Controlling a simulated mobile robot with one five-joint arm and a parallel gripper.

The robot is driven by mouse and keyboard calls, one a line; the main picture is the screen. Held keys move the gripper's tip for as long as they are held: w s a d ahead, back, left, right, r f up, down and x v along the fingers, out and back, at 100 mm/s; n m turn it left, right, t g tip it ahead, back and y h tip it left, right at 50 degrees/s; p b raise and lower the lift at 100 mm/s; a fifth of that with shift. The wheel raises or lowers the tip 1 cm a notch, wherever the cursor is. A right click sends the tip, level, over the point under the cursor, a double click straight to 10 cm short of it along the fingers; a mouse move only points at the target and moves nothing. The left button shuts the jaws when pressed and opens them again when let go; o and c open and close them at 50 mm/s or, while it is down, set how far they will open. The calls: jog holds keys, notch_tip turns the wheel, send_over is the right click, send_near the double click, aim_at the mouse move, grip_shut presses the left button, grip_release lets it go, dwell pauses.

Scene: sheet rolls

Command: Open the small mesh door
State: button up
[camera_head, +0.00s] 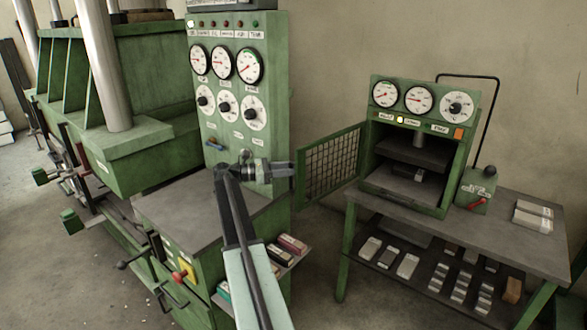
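The small mesh door (331,164) has a green frame with dark wire mesh. It stands swung open to the left of the small green press cabinet (458,152), whose front opening is uncovered and shows dark shelves inside. My gripper (284,170) is at the end of my arm, in front of the tall green panel and just left of the door's outer edge. It points right, toward that edge. I cannot tell whether it touches the door. The fingers are small and seen from the side, so their opening is unclear.
The small press stands on a table (510,235) with a lower shelf of several small blocks. A tall green gauge panel (238,100) and a grey worktop (205,208) are close to my arm. A large green press (140,100) fills the left. Bare floor shows between the machines.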

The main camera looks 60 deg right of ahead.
jog(key=v, duration=0.7)
jog(key=shift+w+a, duration=0.25)
